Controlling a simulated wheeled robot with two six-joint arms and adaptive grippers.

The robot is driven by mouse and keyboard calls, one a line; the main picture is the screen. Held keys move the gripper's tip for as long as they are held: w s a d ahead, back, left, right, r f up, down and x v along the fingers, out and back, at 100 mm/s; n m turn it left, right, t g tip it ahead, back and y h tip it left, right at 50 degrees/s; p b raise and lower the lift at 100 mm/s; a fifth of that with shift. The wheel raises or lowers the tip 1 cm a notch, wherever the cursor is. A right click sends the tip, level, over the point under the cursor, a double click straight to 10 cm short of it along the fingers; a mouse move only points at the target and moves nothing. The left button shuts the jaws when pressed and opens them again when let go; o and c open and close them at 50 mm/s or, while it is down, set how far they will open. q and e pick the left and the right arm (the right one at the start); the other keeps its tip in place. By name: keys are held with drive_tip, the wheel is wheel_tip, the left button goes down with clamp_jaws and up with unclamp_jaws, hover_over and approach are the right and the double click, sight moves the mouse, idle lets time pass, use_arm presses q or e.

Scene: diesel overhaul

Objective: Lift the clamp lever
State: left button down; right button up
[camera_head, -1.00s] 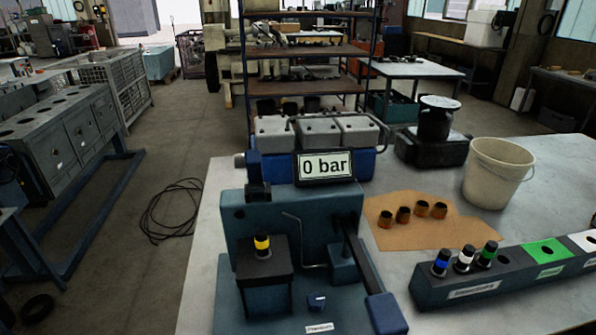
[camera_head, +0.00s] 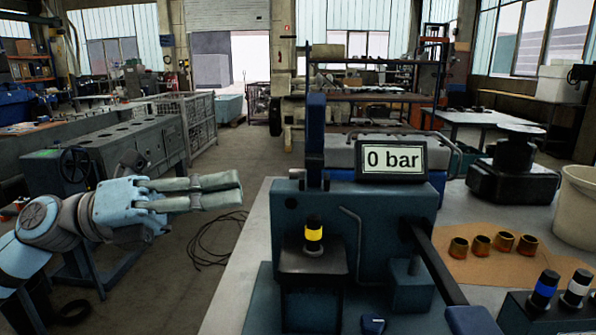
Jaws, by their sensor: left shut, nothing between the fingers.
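The clamp lever (camera_head: 316,135), a dark upright bar with a blue upper part, stands up from the teal test stand (camera_head: 380,215), left of the display. My left gripper (camera_head: 240,189) is shut and empty, with its fingers pointing right. In the picture it is left of the lever and below its top, apart from it. My right gripper is not in view.
The display (camera_head: 391,161) reads 0 bar. A second bar with a blue end (camera_head: 470,319) slopes toward me at the right. A bucket (camera_head: 577,210) stands at the right.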

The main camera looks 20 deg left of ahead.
use_arm(q)
drive_tip(key=w+d+r+p, duration=0.4)
drive_tip(key=w+d+p, duration=0.3)
drive_tip(key=p, duration=0.3)
drive_tip(key=shift+w+d+r, duration=0.2)
drive_tip(key=shift+w+d, duration=0.05)
drive_tip(key=shift+w, duration=0.05)
